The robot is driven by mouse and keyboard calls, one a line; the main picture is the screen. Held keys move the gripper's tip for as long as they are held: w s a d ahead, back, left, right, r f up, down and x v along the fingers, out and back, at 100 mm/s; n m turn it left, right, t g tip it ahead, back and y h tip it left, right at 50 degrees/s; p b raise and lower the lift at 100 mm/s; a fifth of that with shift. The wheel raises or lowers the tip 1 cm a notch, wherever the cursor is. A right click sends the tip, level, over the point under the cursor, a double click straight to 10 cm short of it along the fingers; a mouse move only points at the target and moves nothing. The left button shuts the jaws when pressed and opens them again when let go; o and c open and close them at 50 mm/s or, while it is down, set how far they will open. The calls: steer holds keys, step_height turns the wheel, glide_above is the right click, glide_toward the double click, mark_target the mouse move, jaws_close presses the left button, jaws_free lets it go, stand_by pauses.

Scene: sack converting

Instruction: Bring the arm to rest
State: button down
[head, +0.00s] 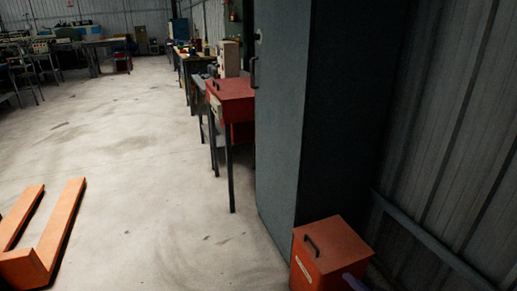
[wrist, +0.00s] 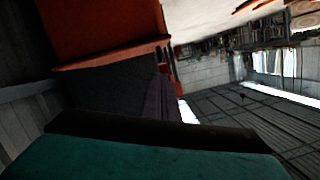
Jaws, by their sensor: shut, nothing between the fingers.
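My gripper (wrist: 155,132) shows only as a dark bar with a broad teal part below it, close up along the bottom of the wrist view. It looks shut, with nothing held. The fingertips are hard to make out in the shade. In the head view a small purple piece at the bottom edge, in front of the orange box (head: 330,250), seems to be part of my arm. The rest of the arm is out of that view.
A tall grey cabinet (head: 283,130) stands behind the orange box, beside the corrugated wall (head: 450,120). A red box (head: 232,90) sits on a stand beyond it. Orange forks (head: 55,235) lie at left. The middle floor is clear.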

steer(key=shift+r+b+x, duration=0.45)
steer(key=shift+b+x, duration=1)
steer(key=shift+x, duration=0.6)
steer(key=b, duration=1.1)
glide_above(326, 266)
steer(key=shift+s+d+f, duration=0.15)
steer(key=shift+s, duration=0.2)
steer(key=shift+w+b, duration=0.35)
steer(key=shift+b, duration=0.3)
steer(key=shift+w+a, duration=0.1)
steer(key=shift+a, duration=0.15)
